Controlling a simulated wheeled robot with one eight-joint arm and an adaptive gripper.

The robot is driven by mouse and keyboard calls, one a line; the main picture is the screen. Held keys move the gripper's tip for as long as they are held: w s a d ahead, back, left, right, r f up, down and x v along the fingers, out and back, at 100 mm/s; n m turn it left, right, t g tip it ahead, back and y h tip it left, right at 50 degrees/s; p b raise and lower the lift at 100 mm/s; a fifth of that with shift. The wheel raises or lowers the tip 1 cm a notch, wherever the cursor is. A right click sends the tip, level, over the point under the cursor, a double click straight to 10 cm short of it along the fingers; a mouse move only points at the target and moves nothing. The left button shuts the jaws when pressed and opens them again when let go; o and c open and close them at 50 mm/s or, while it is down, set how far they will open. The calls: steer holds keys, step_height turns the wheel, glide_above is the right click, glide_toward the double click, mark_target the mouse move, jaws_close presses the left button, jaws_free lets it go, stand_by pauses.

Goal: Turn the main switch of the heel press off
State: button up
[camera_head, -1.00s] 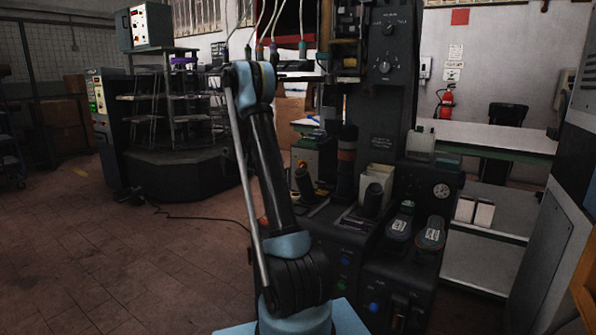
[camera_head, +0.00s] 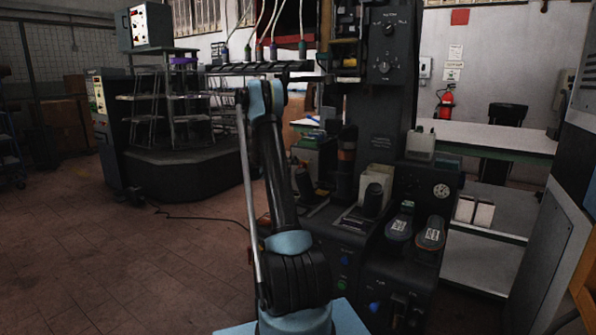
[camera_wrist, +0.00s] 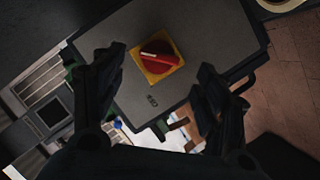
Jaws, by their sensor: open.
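The main switch (camera_wrist: 157,56) is a red rotary knob on a yellow square plate, on the face of a grey box (camera_wrist: 200,30) in the wrist view. The knob's handle lies slanted in the picture. My gripper (camera_wrist: 155,85) is open, with one dark finger to the left of the switch and the other to its right and lower. Nothing is between the fingers except the view of the switch and panel; I cannot tell how far the tips are from the box. In the head view the heel press (camera_head: 375,130) stands right of my arm, and the switch and gripper are not visible.
A long table (camera_head: 500,138) stands behind the press at the right. Grey cabinets (camera_head: 545,255) close off the right edge. A dark machine with a shelf rack (camera_head: 180,160) stands at the back left. The floor (camera_head: 100,250) at the left is mostly clear, with a cable across it.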

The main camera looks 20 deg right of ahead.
steer(key=shift+x, duration=2.65)
steer(key=c, duration=1)
